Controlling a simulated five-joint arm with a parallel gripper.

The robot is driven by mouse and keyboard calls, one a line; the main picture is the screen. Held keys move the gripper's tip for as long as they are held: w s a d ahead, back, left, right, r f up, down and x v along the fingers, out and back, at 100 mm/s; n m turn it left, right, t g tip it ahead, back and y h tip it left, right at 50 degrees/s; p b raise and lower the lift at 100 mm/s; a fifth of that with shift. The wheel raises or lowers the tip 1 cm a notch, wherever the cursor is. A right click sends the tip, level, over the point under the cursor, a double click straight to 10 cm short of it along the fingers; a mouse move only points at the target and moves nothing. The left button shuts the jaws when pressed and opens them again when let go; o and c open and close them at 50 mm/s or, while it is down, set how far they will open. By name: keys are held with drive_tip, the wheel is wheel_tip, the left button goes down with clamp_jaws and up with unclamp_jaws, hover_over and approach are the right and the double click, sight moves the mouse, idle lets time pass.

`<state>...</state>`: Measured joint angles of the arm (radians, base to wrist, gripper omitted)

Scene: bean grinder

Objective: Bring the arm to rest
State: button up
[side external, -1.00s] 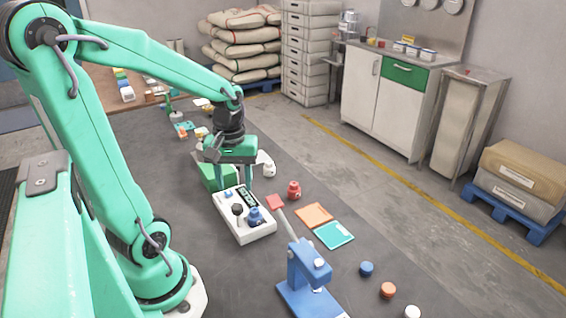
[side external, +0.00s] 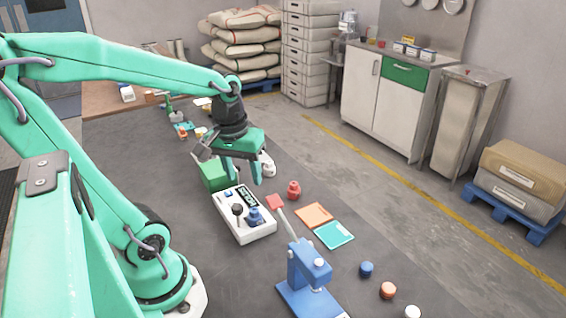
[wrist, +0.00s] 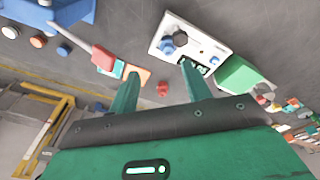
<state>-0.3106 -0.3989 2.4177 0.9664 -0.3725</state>
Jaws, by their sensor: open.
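My gripper (side external: 240,170) is green with two fingers pointing down. It hangs over the far end of a white control box (side external: 243,215) that carries a black knob and a blue knob. The control box (wrist: 190,42) shows beyond the fingertips there. A red knob-shaped piece (side external: 293,189) stands on the dark table to the right of the gripper; it also shows in the wrist view (wrist: 162,89).
A green block (side external: 214,175) stands close behind the box. A blue lever press (side external: 308,268) with a red-tipped handle is in front. An orange pad (side external: 314,214) and a teal pad (side external: 334,235) lie flat. Blue, orange and white pieces stand at front right.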

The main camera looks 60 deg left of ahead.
drive_tip(key=d+r+m+t, duration=0.3)
drive_tip(key=d+r+m, duration=0.2)
drive_tip(key=d+m, duration=0.2)
drive_tip(key=shift+s+d+r+m+t+h, duration=0.2)
drive_tip(key=shift+s+d+m+t+h, duration=0.1)
drive_tip(key=shift+s+m+t, duration=0.15)
